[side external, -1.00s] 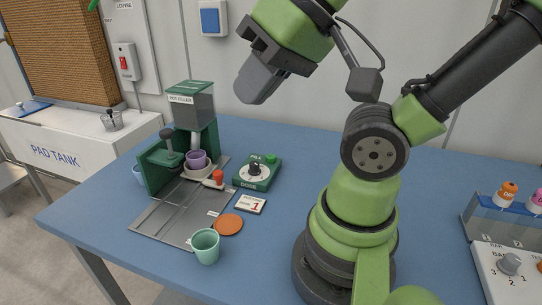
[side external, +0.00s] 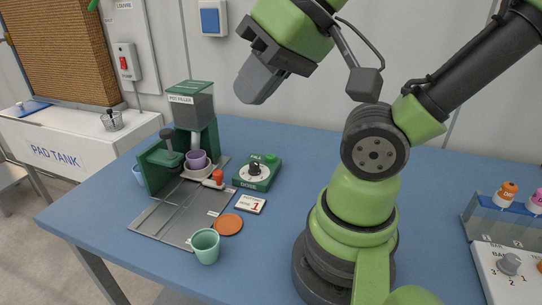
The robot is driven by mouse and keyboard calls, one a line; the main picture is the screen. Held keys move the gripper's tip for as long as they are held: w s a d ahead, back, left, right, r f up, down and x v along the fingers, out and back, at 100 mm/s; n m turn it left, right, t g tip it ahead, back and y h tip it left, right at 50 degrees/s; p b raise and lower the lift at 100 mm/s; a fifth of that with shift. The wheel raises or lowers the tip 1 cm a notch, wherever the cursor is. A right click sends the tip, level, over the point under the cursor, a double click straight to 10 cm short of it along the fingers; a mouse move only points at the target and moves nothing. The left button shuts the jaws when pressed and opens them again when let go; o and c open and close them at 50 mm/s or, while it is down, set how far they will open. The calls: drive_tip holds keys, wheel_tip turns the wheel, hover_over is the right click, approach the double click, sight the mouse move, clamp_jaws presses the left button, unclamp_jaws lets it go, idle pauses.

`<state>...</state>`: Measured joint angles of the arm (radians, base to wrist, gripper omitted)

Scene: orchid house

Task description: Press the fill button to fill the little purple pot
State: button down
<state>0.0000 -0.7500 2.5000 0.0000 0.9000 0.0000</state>
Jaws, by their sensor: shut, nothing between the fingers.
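The little purple pot (side external: 196,159) stands upright under the spout of the green pot filler (side external: 190,105), in a pale dish (side external: 198,171). Its inside is too small to make out. A green dose box (side external: 257,172) with a black knob (side external: 254,169) on a white dial stands right of the filler. A green button (side external: 270,158) sits at the box's back right corner; its label is too small to read surely. My gripper (side external: 250,88) is shut and empty, high above the table and clear of the filler and box.
A red-topped handle (side external: 218,177) lies before the filler on the grey plate (side external: 165,226). A teal cup (side external: 206,246), an orange disc (side external: 229,225) and a card (side external: 250,204) marked 1 sit nearer the front. A rack with bottles (side external: 508,194) stands at right. The blue table behind the dose box is clear.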

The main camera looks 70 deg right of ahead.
idle(0.5)
drive_tip(key=n+t+h, duration=0.2)
drive_tip(key=n+h, duration=0.3)
drive_tip(key=n, duration=0.4)
hover_over(270, 157)
wheel_tip(270, 157, down, 17)
drive_tip(key=shift+s+r, duration=0.1)
drive_tip(key=shift+r, duration=0.1)
drive_tip(key=shift+f, duration=4.4)
drive_tip(key=shift+f, duration=0.1)
